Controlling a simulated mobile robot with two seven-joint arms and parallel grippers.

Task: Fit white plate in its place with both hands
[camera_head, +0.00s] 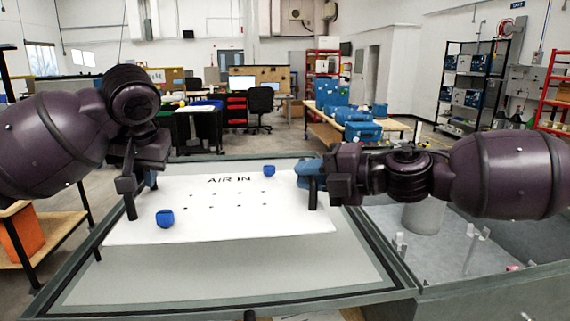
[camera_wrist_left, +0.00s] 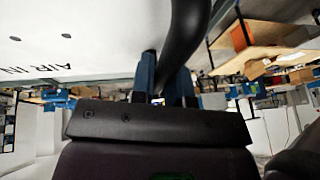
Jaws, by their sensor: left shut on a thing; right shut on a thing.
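The white plate (camera_head: 240,222) carries the print "AIR IN", several small dark holes and two blue knobs (camera_head: 165,218) (camera_head: 269,170). It lies roughly flat over the grey panel of the frame, with a shadow along its near edge; I cannot tell whether it touches. My left gripper (camera_head: 140,190) is shut on the plate's left side. In the left wrist view the plate (camera_wrist_left: 95,30) runs up to the blue-sided fingers (camera_wrist_left: 162,78). My right gripper (camera_head: 312,187) is shut on the plate's right side, where the arm hides the edge.
The grey-green frame (camera_head: 240,297) surrounds the panel under the plate. A recessed bay with a light cylinder (camera_head: 424,215) and upright posts lies to the right. An orange box (camera_head: 22,237) sits on a wooden shelf at left.

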